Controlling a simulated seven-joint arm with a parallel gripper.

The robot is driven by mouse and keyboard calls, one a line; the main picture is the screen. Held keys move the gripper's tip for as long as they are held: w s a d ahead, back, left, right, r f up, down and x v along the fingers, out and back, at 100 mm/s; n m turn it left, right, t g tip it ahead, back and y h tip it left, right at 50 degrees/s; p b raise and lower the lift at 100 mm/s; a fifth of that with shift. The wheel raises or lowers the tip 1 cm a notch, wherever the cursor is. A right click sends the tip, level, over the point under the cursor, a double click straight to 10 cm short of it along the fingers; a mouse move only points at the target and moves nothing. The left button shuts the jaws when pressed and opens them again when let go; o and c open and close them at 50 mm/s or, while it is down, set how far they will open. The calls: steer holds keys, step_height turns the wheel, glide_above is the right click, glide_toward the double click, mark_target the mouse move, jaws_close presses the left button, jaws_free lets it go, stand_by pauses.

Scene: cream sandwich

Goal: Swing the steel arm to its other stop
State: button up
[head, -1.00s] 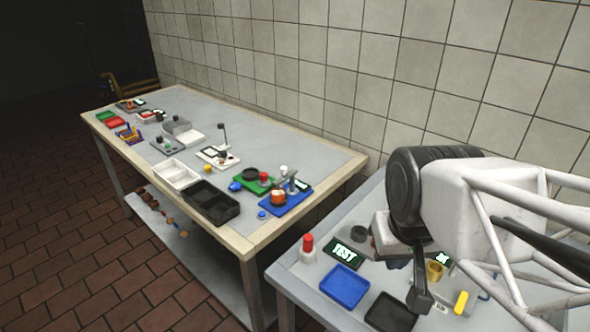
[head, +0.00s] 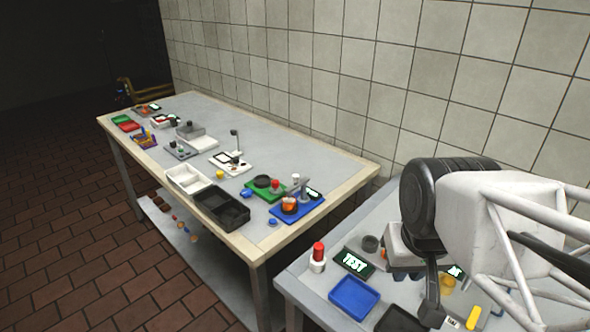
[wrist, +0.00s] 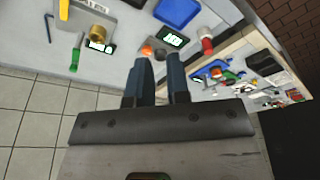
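A steel-grey post with an arm (head: 304,190) stands on a blue base (head: 282,211) at the near right of the long table. It is beside an orange-filled pot (head: 289,205); which stop the arm rests at is too small to tell. The blue base also shows small in the wrist view (wrist: 203,77). My gripper (head: 432,312) hangs over the nearer right-hand table, well apart from that base. In the wrist view its two dark fingers (wrist: 160,80) stand apart with nothing between them.
The nearer table holds a red-topped button (head: 318,255), a TEST display (head: 353,262), a blue tray (head: 354,297) and a black tray (head: 398,322). A tiled wall stands behind both tables.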

steer(key=o, duration=0.4)
steer(key=shift+w+r, duration=0.15)
steer(key=shift+w, duration=0.3)
steer(key=shift+o, duration=0.6)
steer(key=w+a+r, duration=0.1)
steer(key=w, duration=0.5)
steer(key=w+a+r+m, duration=0.1)
steer(key=w+r, duration=0.1)
steer(key=w, duration=0.4)
steer(key=shift+w+a+m+g, duration=0.3)
steer(key=shift+w+g, duration=0.1)
steer(key=m+g, duration=0.2)
steer(key=m, duration=0.2)
glide_above(296, 175)
steer(key=f, duration=0.9)
steer(key=shift+s+f, duration=0.15)
steer(key=shift+s, duration=0.1)
steer(key=shift+w+a+f, duration=0.1)
steer(key=shift+w+f, duration=0.05)
steer(key=shift+w, duration=0.05)
steer(key=shift+f, duration=0.1)
steer(key=shift+f, duration=3.8)
